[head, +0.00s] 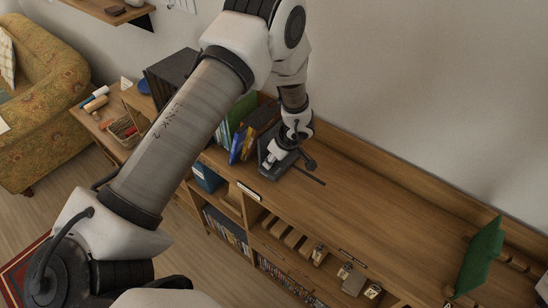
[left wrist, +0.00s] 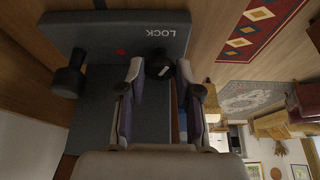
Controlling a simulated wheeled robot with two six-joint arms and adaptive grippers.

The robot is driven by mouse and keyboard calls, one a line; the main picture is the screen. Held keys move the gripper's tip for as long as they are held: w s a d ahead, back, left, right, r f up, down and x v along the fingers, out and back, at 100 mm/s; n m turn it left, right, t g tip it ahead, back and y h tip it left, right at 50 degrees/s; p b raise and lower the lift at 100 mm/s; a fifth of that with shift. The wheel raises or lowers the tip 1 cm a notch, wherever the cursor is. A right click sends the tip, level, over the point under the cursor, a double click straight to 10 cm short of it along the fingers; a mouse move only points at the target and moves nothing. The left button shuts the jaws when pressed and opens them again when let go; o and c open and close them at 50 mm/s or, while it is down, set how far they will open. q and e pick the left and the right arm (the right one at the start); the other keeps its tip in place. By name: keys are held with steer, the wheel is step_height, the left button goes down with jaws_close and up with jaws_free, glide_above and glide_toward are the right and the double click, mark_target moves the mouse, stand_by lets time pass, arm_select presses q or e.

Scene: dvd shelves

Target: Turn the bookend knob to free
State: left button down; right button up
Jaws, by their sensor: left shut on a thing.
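The dark grey bookend (head: 272,171) stands on the wooden shelf top, at the end of a row of books. In the left wrist view its plate (left wrist: 120,30) carries the word LOCK and a red dot. A small black knob (left wrist: 160,68) with a pale mark sits below LOCK. My left gripper (left wrist: 163,72) is shut on this knob, one finger on each side. A larger black round grip (left wrist: 70,82) sticks out at the other end of the bookend. In the head view my left gripper (head: 276,153) hides the knob. My right gripper is not in view.
Books (head: 243,140) stand beside the bookend, to its left. A green panel (head: 482,255) stands at the right end of the shelf top. The wall is behind.

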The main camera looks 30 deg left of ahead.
arm_select(q)
steer(key=m, duration=0.2)
steer(key=m+t, duration=0.1)
steer(key=s+m+t+h+b, duration=0.1)
steer(key=m, duration=0.1)
steer(key=shift+f+m, duration=0.3)
stand_by(0.4)
steer(key=c, duration=0.8)
jaws_free()
steer(key=shift+o, duration=0.2)
steer(key=shift+w+a, duration=0.2)
steer(key=shift+w, duration=0.05)
steer(key=v, duration=1.2)
steer(key=shift+f, duration=0.1)
